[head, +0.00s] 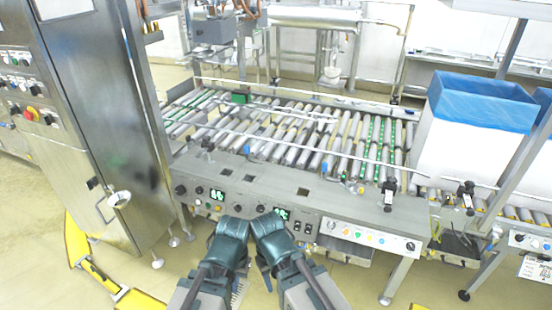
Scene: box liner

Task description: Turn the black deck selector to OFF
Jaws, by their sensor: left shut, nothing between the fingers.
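Several black knobs sit on the grey front panel of the roller deck. Two are at its left end, a first knob (181,189) and a second knob (199,190). Two more, a third knob (237,208) and a fourth knob (260,210), sit just beyond my arms. Another black knob (411,246) is at the right end of a pale button strip. Labels are too small to read, so I cannot tell which is the deck selector or its setting. My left gripper (234,226) is shut and empty, below the panel's middle. My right gripper (267,226) is beside it; its fingers are unclear.
The roller deck (290,132) lies behind the panel. A steel cabinet (85,120) stands at the left, with yellow floor guards (78,240) near it. A white box with a blue liner (485,100) stands at the right. Green displays (217,195) are on the panel.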

